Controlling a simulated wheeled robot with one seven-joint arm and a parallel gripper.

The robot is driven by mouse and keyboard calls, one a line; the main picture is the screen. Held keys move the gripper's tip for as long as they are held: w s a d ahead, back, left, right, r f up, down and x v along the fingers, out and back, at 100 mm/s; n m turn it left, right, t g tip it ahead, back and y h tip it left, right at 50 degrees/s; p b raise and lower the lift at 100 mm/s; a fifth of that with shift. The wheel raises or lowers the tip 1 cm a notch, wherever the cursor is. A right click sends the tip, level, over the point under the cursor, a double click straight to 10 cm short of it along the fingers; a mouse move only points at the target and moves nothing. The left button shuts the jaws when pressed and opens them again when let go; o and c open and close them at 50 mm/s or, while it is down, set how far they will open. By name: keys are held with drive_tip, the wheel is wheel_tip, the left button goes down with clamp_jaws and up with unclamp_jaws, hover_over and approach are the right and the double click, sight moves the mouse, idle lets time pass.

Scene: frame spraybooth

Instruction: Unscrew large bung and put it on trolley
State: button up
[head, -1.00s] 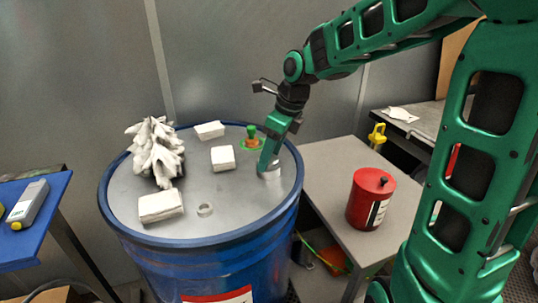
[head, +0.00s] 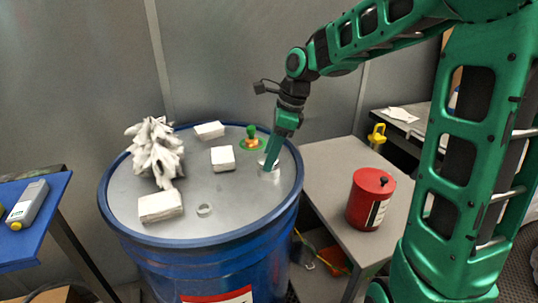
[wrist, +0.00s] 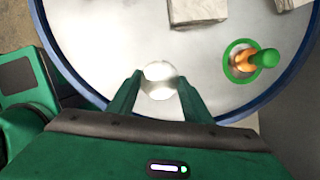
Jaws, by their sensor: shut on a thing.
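The large bung (head: 268,173) is a round, silvery plug near the right rim of the blue drum's grey lid. It also shows in the wrist view (wrist: 160,85), between my fingertips. My gripper (head: 269,166) comes down from above and is shut on the bung, with one finger on each side. The bung appears seated at the lid; whether its thread is loose cannot be seen. A grey-topped stand (head: 340,180) with a lower shelf is right of the drum, and a blue-topped stand (head: 50,222) is at the left. I cannot tell which is the trolley.
The lid also holds white blocks (head: 160,206), a crumpled white object (head: 157,152), a small ring (head: 205,210) and an orange-and-green fitting (head: 251,138) close behind my gripper. A red can (head: 371,198) stands on the grey top, which is otherwise mostly clear.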

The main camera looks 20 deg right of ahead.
drive_tip(key=n+g, duration=0.1)
drive_tip(key=n, duration=0.3)
drive_tip(key=shift+w+n, duration=0.1)
drive_tip(key=shift+n, duration=0.2)
drive_tip(key=shift+n, duration=0.4)
drive_tip(key=n, duration=0.2)
drive_tip(key=n+g, duration=0.1)
drive_tip(key=shift+w+n+g, duration=0.15)
drive_tip(key=shift+n+g, duration=0.15)
drive_tip(key=shift+n, duration=0.1)
drive_tip(key=shift+w+a+n+g, duration=0.1)
drive_tip(key=shift+n+g, duration=0.2)
drive_tip(key=shift+n, duration=0.8)
drive_tip(key=shift+n+h, duration=0.4)
drive_tip(key=shift+n, duration=0.7)
